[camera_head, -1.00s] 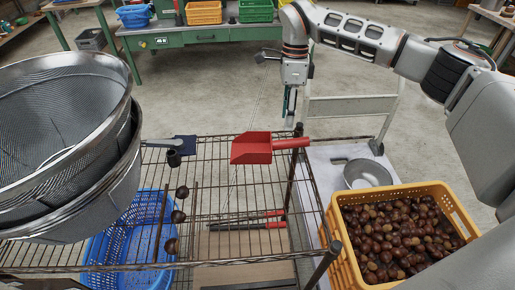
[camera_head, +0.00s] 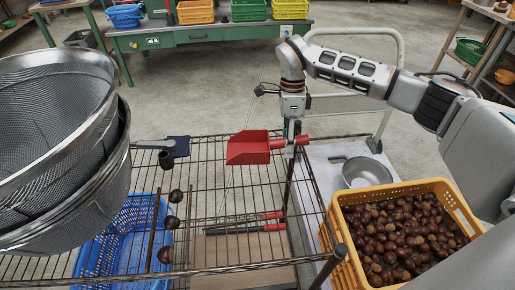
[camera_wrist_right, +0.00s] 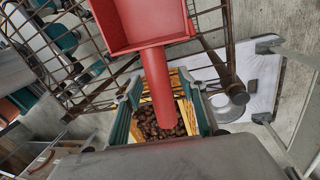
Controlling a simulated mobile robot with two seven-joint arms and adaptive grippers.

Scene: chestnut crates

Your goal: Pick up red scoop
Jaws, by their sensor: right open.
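The red scoop (camera_head: 248,150) lies on the wire rack (camera_head: 215,190), its handle pointing right. In the right wrist view the scoop (camera_wrist_right: 150,20) fills the top, and its handle runs down between the two fingers. My right gripper (camera_head: 290,148) is at the handle from above; in the right wrist view the gripper (camera_wrist_right: 160,90) is open, one finger on each side of the handle. I cannot tell whether a finger touches it. My left gripper is not in view.
Large mesh bowls (camera_head: 60,150) stand at the left of the rack. A dark blue tool (camera_head: 178,147) and several chestnuts (camera_head: 175,196) lie on it. A yellow crate (camera_head: 345,262) of chestnuts and a metal bowl (camera_head: 370,172) are at the right. A blue basket (camera_head: 100,250) is below.

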